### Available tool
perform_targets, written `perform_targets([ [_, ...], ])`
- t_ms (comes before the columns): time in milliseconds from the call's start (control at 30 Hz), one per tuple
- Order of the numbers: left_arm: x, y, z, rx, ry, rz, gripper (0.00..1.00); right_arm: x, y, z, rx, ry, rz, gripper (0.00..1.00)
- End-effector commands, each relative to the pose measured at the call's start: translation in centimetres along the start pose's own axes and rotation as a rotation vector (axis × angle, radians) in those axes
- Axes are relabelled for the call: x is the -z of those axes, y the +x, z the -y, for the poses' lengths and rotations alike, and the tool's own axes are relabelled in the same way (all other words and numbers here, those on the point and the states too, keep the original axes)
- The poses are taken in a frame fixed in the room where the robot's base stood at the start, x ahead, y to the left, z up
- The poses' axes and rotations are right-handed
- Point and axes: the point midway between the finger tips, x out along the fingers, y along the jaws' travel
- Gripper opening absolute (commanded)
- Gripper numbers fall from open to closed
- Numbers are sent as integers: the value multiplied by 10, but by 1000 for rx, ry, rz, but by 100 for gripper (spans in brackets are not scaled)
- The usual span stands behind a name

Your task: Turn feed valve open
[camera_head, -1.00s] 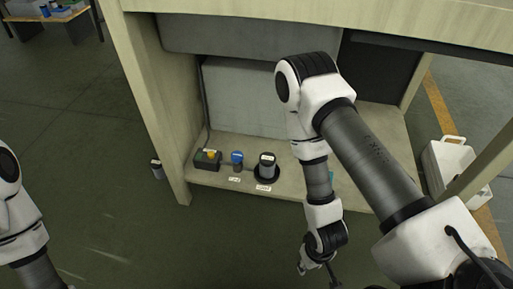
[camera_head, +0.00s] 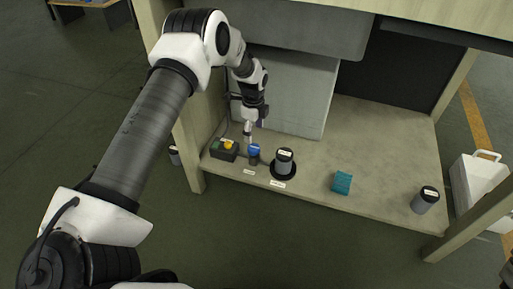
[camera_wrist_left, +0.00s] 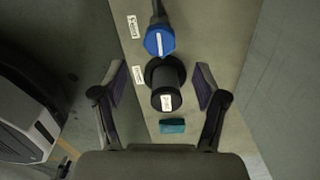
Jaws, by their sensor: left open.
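The feed valve is a blue knob (camera_head: 254,150) on a grey stem at the shelf's front left, between a switch box and a dark cylinder. In the left wrist view the blue knob (camera_wrist_left: 160,41) shows face-on, with a white line running along its face, nearly upright in the picture. My left gripper (camera_head: 249,136) points down just behind and above the knob in the head view. My right gripper is out of view.
A black box with a yellow button (camera_head: 228,147) is left of the knob. A dark capped cylinder (camera_head: 284,160) stands on a black dish to the right. A teal block (camera_head: 342,183) and another capped cylinder (camera_head: 426,199) stand farther right. A grey panel rises behind.

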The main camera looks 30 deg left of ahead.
Motion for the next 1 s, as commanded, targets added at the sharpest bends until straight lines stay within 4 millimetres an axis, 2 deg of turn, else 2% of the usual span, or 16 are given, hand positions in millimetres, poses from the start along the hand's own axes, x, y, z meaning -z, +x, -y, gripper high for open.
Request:
perform_targets([
  [167,-1,23,0,-4,13,1,72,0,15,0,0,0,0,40],
  [400,0,70,0,-5,11,1,72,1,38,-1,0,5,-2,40],
  [500,0,76,0,-2,11,1,72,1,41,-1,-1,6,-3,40],
  [700,0,75,0,-2,11,1,72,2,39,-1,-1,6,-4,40],
  [733,0,75,0,-2,10,1,69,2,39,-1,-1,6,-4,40],
  [800,0,75,0,-3,10,1,44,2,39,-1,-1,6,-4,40],
  [900,0,75,0,-3,10,0,12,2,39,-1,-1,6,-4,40],
  [1000,0,76,0,-3,10,0,12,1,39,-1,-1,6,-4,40],
])
